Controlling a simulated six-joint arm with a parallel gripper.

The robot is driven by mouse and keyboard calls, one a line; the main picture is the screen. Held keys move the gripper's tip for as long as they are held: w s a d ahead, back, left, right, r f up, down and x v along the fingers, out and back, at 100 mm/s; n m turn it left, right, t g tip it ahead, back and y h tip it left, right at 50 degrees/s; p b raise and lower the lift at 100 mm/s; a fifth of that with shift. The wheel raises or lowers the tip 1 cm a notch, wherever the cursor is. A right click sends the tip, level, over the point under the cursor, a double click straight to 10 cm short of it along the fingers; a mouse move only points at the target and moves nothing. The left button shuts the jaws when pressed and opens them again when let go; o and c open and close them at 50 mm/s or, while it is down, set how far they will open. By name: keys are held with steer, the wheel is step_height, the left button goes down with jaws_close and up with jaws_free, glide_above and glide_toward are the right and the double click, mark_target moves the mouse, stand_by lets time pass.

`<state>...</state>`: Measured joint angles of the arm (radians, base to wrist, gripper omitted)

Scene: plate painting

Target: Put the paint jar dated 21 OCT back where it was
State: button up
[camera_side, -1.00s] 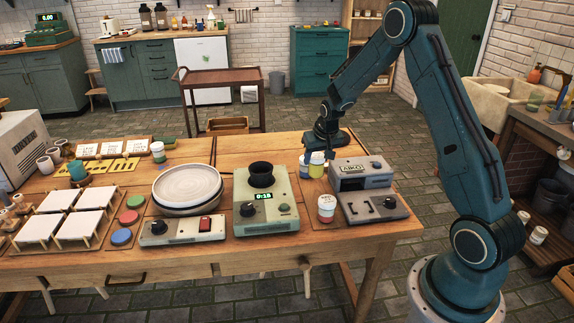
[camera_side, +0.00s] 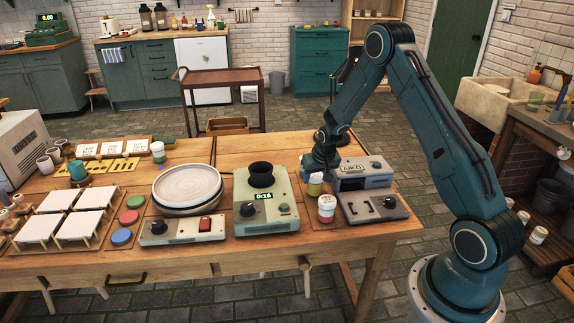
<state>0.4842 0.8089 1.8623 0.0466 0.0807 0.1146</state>
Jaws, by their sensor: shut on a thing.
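My gripper (camera_side: 317,173) is at the right part of the table, just left of the grey AIKO machine. It is shut on a small jar with a yellow band (camera_side: 315,186), which is low over the table or touching it; I cannot tell which. A jar with a red band (camera_side: 326,208) stands just in front of it, beside the machine. A jar with a green band (camera_side: 158,152) stands at the back left of the table. No date on any jar is readable at this size. My wrist hides the table behind the held jar.
The grey AIKO machine (camera_side: 368,190) stands right of the jars. White tiles on stands (camera_side: 40,229) and colored discs (camera_side: 122,236) fill the left. The back middle of the table is clear.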

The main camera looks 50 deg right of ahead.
steer(key=shift+f, duration=0.2)
steer(key=o, duration=1.1)
steer(key=shift+r, duration=0.15)
steer(key=shift+v, duration=6.05)
